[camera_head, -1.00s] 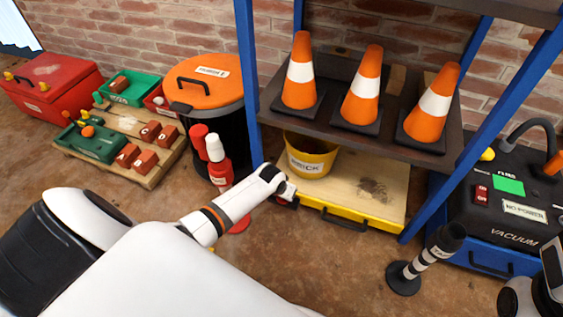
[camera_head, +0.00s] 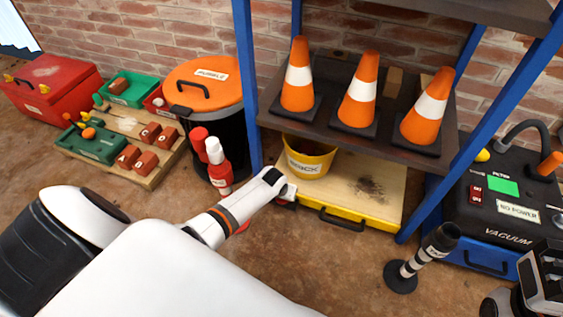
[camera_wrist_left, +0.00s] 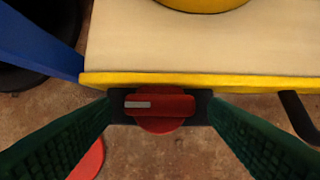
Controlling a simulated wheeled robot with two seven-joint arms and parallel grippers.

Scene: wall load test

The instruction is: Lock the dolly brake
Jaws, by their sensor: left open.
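The dolly is a low pale wooden platform (camera_head: 345,187) with a yellow front edge and a dark handle, under the shelf. Its brake is a red knob (camera_wrist_left: 160,106) on a black mount at the yellow edge, seen in the left wrist view. The knob's bar lies crosswise, with a grey mark at its left end. My left gripper (camera_wrist_left: 160,118) is open, its green-padded fingers on either side of the knob, with no clear contact. In the head view the left gripper (camera_head: 287,195) is at the dolly's front left corner and largely hides the brake. My right gripper (camera_head: 543,283) shows partly at the lower right; its jaws are unclear.
A yellow bucket (camera_head: 307,160) stands on the dolly. A blue shelf post (camera_head: 246,90) rises close to my left gripper. Red bottles (camera_head: 218,165) stand left of it. A striped post (camera_head: 425,262) and a vacuum (camera_head: 500,210) are at right. Cones (camera_head: 358,95) fill the shelf above.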

